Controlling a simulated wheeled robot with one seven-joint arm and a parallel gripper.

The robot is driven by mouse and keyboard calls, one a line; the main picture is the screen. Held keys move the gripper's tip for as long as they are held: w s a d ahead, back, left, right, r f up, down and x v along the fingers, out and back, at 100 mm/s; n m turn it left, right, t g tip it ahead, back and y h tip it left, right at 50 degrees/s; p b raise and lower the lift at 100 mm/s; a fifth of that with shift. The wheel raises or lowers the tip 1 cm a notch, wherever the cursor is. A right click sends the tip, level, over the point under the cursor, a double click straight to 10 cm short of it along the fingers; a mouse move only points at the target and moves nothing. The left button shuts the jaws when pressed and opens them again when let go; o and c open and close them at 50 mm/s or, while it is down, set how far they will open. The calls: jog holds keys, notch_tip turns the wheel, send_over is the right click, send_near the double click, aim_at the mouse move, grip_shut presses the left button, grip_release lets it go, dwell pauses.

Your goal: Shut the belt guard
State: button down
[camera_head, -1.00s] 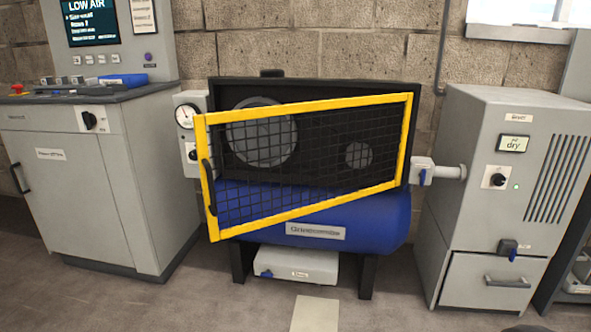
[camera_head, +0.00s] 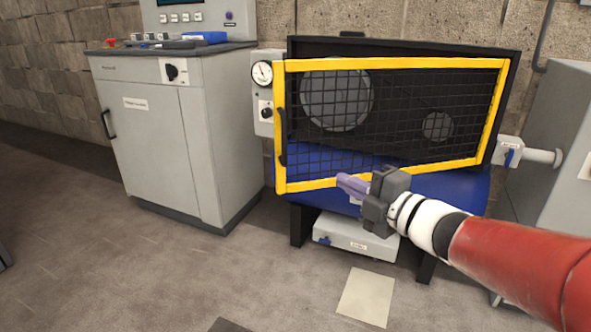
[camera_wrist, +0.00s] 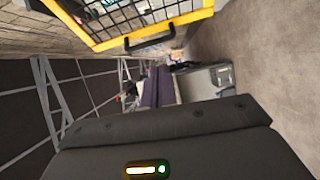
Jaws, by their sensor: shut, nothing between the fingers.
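The belt guard (camera_head: 390,65) is a yellow-framed black mesh panel on the front of the compressor's dark housing (camera_head: 400,45). Its right edge is close to the housing, and its left edge stands out toward me, so it is ajar. A dark handle (camera_head: 283,150) is on its left side; the handle also shows at the top of the wrist view (camera_wrist: 150,42). My gripper (camera_head: 343,181) is shut and empty, its purple fingers overlapping the guard's lower bar in the head view. Contact with the bar cannot be told. The wrist view shows the fingers (camera_wrist: 158,88) apart from the handle.
A blue tank (camera_head: 455,190) sits below the guard. A gauge box (camera_head: 262,75) is left of the housing, and a valve (camera_head: 510,152) is at its right. A grey cabinet (camera_head: 150,150) stands at left. The floor (camera_head: 240,270) in front is mostly clear.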

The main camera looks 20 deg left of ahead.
jog(key=w+a+n+g+p, duration=0.1)
jog(key=w+a, duration=0.4)
jog(key=a, duration=0.8)
jog(key=shift+a+f+n+g+y, duration=0.2)
jog(key=shift+f+n+g+y, duration=0.2)
jog(key=shift+n+g, duration=0.15)
